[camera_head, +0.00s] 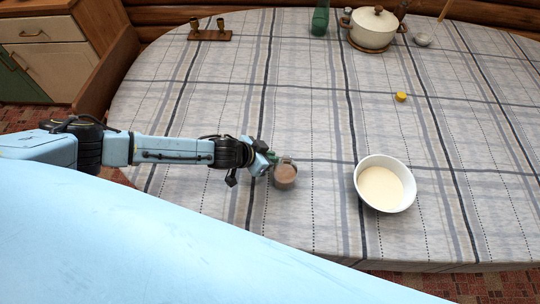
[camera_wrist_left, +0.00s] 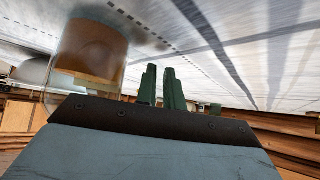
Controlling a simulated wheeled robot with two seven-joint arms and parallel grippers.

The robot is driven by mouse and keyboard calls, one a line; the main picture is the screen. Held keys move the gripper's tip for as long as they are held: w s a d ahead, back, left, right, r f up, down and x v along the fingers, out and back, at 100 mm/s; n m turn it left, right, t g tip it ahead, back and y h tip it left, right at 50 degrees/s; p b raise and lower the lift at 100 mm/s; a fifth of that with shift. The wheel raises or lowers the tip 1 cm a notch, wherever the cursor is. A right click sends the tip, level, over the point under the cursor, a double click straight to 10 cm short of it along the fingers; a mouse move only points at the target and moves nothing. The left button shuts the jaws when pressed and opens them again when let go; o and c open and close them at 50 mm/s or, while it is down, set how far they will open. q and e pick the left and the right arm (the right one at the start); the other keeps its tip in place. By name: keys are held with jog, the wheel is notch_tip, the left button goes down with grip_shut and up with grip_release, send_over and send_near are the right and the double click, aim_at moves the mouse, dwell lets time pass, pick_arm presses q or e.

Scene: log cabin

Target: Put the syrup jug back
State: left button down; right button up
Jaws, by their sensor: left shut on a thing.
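The syrup jug (camera_head: 285,175) is a small clear vessel with brown contents near the front middle of the tablecloth. In the left wrist view the jug (camera_wrist_left: 92,48) fills the upper left, with a brown band inside. My left gripper (camera_head: 272,158) is at the jug's upper left side, with its green fingers (camera_wrist_left: 161,86) close together. It is shut on the jug, apparently by its handle, though the handle itself is hard to make out. I cannot tell whether the jug touches the table. My right gripper is in neither view.
A white bowl (camera_head: 385,184) of cream-coloured contents stands to the jug's right. A yellow cap-like thing (camera_head: 401,97) lies farther back. A white pot (camera_head: 373,28), a green bottle (camera_head: 320,18) and a wooden candle holder (camera_head: 209,35) stand at the back. The table's middle is clear.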

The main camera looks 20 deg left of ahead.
pick_arm(q)
jog(key=c, duration=1.5)
grip_release()
jog(key=p+v, duration=0.2)
jog(key=v, duration=1)
